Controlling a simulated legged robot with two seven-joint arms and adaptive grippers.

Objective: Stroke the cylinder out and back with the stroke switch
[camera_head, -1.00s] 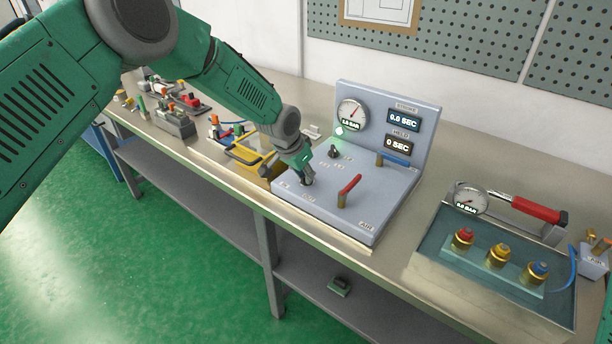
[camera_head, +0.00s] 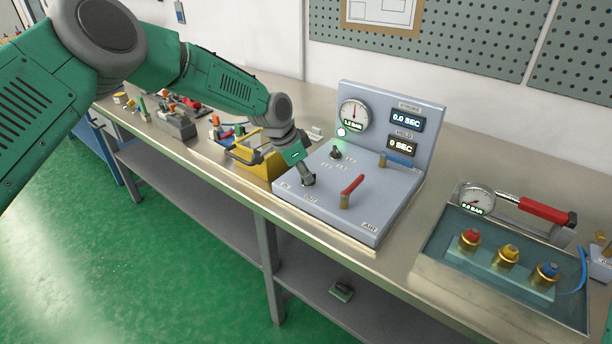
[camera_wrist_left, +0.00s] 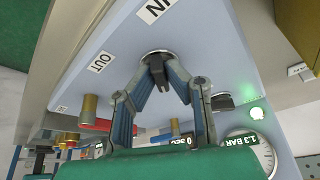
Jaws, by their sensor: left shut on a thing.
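The grey-blue test panel (camera_head: 325,215) stands on the bench with IN, OUT and AIR labels on its base. My left gripper (camera_head: 308,181) is down at the stroke switch, near the base's front left edge. In the left wrist view its fingers (camera_wrist_left: 158,80) are shut on the small dark stroke switch (camera_wrist_left: 157,60), between IN and OUT. The fingers partly cover the switch, so its exact tilt is unclear. The stroke display (camera_head: 406,118) reads 0.0 SEC and the held display (camera_head: 402,145) 0 SEC. The gauge (camera_head: 354,114) reads about 1.3 bar. My right gripper is not seen.
A red lever (camera_head: 352,186), a blue-handled valve (camera_head: 398,161) and a black knob (camera_head: 336,153) are on the panel. A small lamp (camera_head: 341,132) glows whitish green. A water tank (camera_head: 440,262) with coloured fittings stands right. A yellow fixture (camera_head: 262,163) sits close left of the gripper.

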